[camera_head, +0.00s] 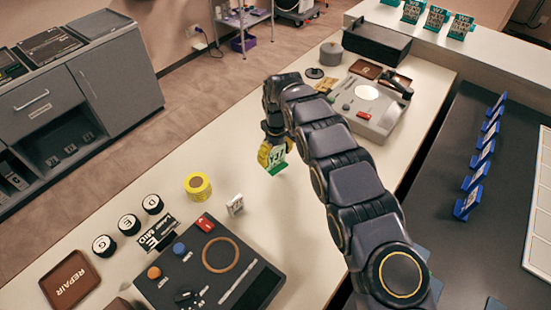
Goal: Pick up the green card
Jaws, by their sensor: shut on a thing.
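Part of the card's edge is hidden by the fingers. Whether its lower edge touches the counter cannot be told. Several similar green cards, one of them here (436,18), stand on the white ledge at the top right.
A grey device (368,103) stands behind my arm. A dark panel (206,268), a yellow roll (198,186) and a small white card stand (235,205) are in front. A brown tray (70,279) lies at lower left. Blue cards (469,203) line the dark counter. Pale counter left of my gripper is clear.

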